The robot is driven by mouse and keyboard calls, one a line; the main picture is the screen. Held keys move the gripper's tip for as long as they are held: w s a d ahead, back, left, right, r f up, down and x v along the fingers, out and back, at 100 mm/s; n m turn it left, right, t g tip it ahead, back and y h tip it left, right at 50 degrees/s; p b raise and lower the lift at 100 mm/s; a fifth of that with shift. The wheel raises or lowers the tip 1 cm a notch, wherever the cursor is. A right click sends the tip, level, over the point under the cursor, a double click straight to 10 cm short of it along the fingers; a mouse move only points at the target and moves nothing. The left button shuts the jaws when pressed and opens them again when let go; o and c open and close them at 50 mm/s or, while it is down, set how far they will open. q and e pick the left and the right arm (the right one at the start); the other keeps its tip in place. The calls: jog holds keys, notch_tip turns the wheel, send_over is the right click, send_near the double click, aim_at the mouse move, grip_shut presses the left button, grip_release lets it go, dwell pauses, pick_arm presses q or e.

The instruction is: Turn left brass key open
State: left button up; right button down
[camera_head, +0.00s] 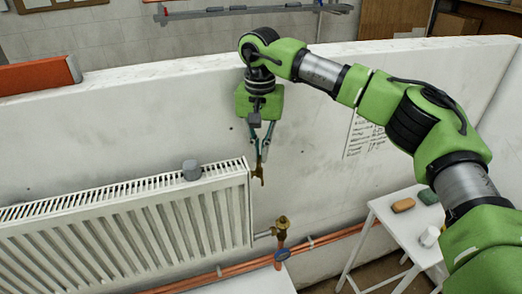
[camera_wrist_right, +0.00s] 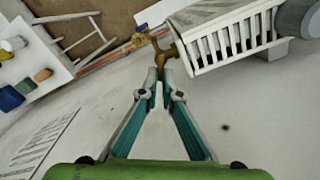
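My right gripper (camera_head: 261,154) points down in front of the white wall, just right of the radiator's top right corner. Its fingers are closed on a brass key (camera_head: 259,174), which hangs below the fingertips. In the right wrist view the gripper (camera_wrist_right: 159,76) has its tips together at the brass key (camera_wrist_right: 165,50). A brass valve (camera_head: 282,226) stands on the pipe at the radiator's lower right, below the key and apart from it. The valve also shows in the right wrist view (camera_wrist_right: 140,39), partly behind the key. My left gripper is out of view.
The white radiator (camera_head: 130,228) fills the lower left, with a grey knob (camera_head: 191,170) at its top edge. Copper pipes (camera_head: 330,238) run low along the wall. A small white table (camera_head: 400,228) at right holds several blocks.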

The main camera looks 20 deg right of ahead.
jog(key=shift+r, duration=0.15)
dwell(0.3)
jog(key=c, duration=2.2)
grip_release()
jog(key=shift+c, duration=0.2)
notch_tip(320, 180, up, 12)
